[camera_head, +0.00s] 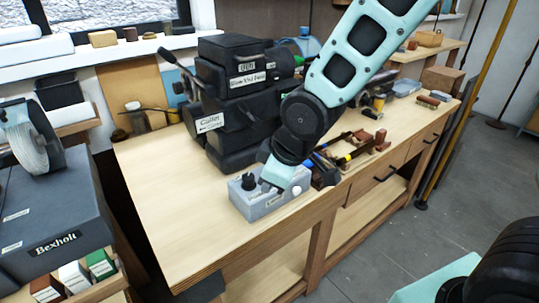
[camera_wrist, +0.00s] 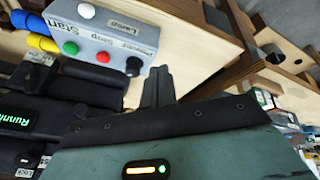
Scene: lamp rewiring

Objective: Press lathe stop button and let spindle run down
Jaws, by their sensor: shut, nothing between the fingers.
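A grey control box (camera_head: 268,203) sits on the bench near its front edge, with a black knob (camera_head: 248,182) and a white button (camera_head: 297,189) showing. In the wrist view the box (camera_wrist: 105,48) carries a white button (camera_wrist: 86,11), a green button (camera_wrist: 82,32), a red button (camera_wrist: 71,48) and a black knob (camera_wrist: 133,66). Labels including "Start" and "Lamp" are on it. My gripper (camera_head: 272,184) is over the box in the head view. In the wrist view its fingers (camera_wrist: 158,75) are shut and empty, beside the knob and apart from the red button.
The black lathe (camera_head: 235,105) stands behind the box; its green "Runni..." display (camera_wrist: 14,122) is lit. Tools with blue and yellow handles (camera_head: 345,159) lie to the right of the box. The wooden bench top (camera_head: 165,190) is clear on the left. A "Bexholt" case (camera_head: 55,215) stands farther left.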

